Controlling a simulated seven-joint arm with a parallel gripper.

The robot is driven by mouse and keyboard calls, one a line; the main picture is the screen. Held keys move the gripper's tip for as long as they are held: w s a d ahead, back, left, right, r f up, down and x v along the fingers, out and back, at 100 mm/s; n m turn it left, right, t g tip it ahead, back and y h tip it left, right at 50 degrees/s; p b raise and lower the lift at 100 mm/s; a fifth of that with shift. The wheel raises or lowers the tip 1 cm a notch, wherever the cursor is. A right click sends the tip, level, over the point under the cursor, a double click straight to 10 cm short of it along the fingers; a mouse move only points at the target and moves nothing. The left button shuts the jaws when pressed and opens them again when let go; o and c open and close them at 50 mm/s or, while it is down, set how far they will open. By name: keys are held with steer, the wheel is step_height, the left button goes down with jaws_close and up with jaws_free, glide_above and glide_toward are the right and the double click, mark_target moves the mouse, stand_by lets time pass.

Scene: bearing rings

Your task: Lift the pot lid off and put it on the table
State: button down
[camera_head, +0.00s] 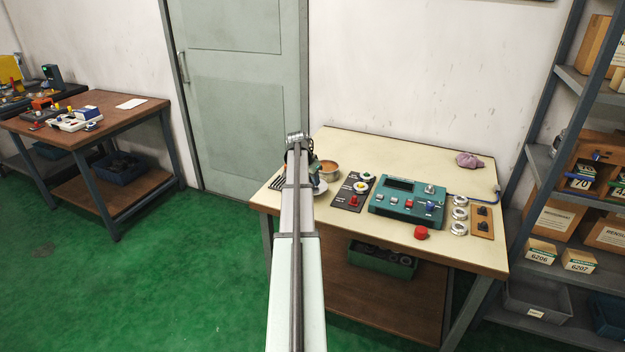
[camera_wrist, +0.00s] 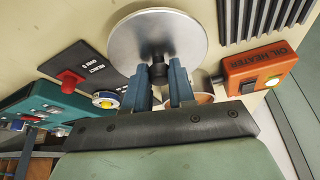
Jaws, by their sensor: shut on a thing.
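The pot lid (camera_wrist: 157,32) is a round silver disc with a dark knob. My gripper (camera_wrist: 160,76) is shut on that knob in the wrist view. The lid (camera_head: 320,187) also shows in the head view, partly hidden by my arm, beside the pot on its near side. The pot (camera_head: 328,169) is copper-coloured and uncovered, with brown contents. Part of the pot (camera_wrist: 204,98) shows behind my fingers in the wrist view. The lid is at or close above the table (camera_head: 400,150); I cannot tell whether it touches.
An orange oil heater box (camera_wrist: 260,70) and a dark slotted rack (camera_wrist: 262,18) are near the lid. A dark panel with buttons (camera_head: 353,192) and a teal control box (camera_head: 407,200) stand to the right. The back of the table is mostly clear.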

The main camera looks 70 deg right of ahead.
steer(key=shift+f, duration=1.45)
stand_by(1.3)
steer(key=c, duration=0.9)
jaws_free()
steer(key=shift+o, duration=0.2)
steer(key=shift+r, duration=3.8)
